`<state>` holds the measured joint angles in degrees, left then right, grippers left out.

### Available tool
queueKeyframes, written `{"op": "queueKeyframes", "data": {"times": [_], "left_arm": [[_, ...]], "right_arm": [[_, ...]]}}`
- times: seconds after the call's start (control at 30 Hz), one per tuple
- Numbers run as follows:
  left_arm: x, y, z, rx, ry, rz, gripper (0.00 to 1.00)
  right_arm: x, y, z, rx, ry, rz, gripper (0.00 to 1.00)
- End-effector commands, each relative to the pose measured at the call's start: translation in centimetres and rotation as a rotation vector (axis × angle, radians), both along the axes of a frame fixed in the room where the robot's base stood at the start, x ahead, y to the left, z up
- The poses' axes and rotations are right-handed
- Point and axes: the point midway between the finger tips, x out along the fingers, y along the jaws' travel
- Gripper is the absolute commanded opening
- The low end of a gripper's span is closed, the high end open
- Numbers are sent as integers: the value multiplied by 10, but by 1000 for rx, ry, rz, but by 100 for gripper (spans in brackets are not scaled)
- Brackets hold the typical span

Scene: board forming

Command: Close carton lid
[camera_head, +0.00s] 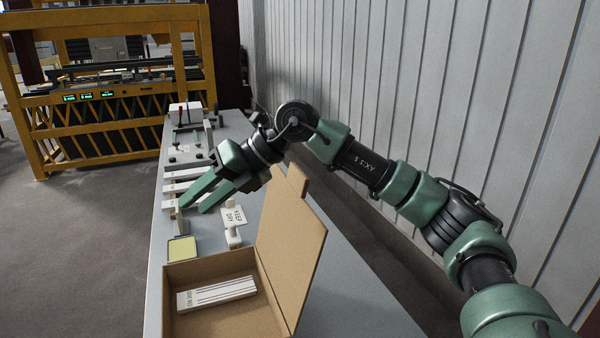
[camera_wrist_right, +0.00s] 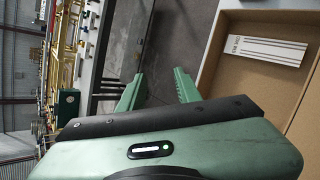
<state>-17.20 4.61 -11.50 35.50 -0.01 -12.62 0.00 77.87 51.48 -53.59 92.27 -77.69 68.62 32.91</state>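An open brown carton (camera_head: 188,323) stands at the near end of the bench. Its lid (camera_head: 292,245) stands up from the right side, with a flap (camera_head: 297,180) at its far edge. A white grooved board (camera_head: 217,291) lies inside. The carton (camera_wrist_right: 212,72) and the board (camera_wrist_right: 265,51) also show in the right wrist view. My right gripper (camera_head: 193,206) is beyond the carton and left of the lid, apart from both. Its fingers are spread with nothing between them, also in the right wrist view (camera_wrist_right: 158,76). My left gripper is out of view.
Several pale bars (camera_head: 174,187) lie further back. A ribbed wall (camera_head: 400,90) runs along the right. Open floor (camera_head: 80,250) lies left.

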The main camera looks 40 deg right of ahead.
Motion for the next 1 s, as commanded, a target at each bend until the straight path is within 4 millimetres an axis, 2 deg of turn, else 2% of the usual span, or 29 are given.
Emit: {"op": "queueKeyframes", "data": {"times": [0.03,0.1,0.2,0.3,0.4,0.47,0.8,1.0], "left_arm": [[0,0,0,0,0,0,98],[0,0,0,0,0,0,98],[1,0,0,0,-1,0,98],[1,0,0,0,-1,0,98],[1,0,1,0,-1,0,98],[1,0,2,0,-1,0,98],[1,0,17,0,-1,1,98],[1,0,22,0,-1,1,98]], "right_arm": [[5,-50,14,-125,13,-86,34],[1,-113,26,-269,64,-202,34],[-12,-174,41,-387,128,-330,34],[-23,-207,50,-443,171,-405,34],[-28,-219,52,-467,192,-436,34],[-28,-221,50,-472,198,-441,34],[-7,-214,5,-472,198,-438,34],[2,-211,-13,-470,195,-437,34]]}}
